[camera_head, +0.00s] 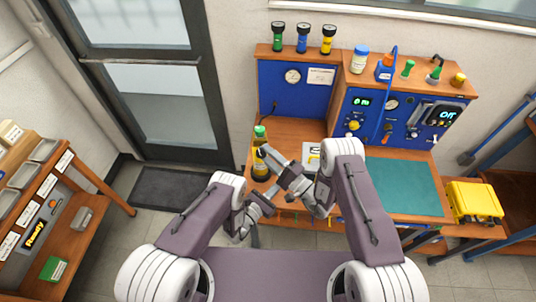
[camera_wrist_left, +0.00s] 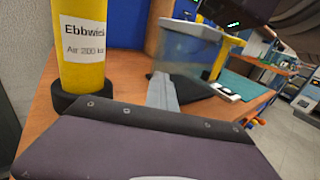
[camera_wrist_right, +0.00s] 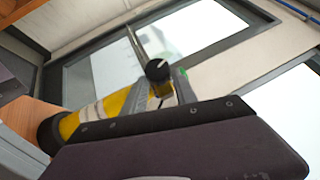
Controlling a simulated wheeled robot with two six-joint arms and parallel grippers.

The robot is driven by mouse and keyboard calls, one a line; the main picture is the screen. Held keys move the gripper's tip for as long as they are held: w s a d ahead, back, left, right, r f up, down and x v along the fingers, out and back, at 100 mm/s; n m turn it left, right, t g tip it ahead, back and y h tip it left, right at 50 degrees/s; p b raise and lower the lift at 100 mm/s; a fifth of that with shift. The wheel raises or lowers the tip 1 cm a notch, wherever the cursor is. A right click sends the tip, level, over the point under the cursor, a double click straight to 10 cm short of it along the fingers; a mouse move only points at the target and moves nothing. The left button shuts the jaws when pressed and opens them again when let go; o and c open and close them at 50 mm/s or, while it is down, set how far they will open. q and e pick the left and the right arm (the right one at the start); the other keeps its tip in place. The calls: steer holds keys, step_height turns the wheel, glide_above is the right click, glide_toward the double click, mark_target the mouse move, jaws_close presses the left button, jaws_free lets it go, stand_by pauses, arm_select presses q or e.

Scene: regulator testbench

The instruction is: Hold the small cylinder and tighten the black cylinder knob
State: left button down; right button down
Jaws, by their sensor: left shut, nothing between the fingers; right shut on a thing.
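The small yellow cylinder (camera_head: 260,166) stands at the bench's left front edge. It fills the left of the left wrist view (camera_wrist_left: 85,45), with a label and a black foot. The right wrist view shows it slanted (camera_wrist_right: 92,114), with the black knob (camera_wrist_right: 157,67), marked by a white line, at its top. My right gripper (camera_head: 265,153) comes in from the right at the cylinder's top, shut on the black knob. My left gripper (camera_head: 274,190) is shut and empty, low beside the cylinder; its fingers show in the left wrist view (camera_wrist_left: 163,90) apart from the cylinder.
A green-topped item (camera_head: 260,132) stands just behind the cylinder. The blue panels (camera_head: 285,100) rise at the back of the bench. A green mat (camera_head: 405,187) lies clear at the right, with a yellow case (camera_head: 474,202) beyond it.

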steer(key=shift+r, duration=0.25)
steer(key=c, duration=1)
jaws_free()
steer(key=shift+o, duration=0.2)
steer(key=shift+s, duration=0.15)
steer(key=v, duration=1.2)
steer(key=shift+f, duration=0.2)
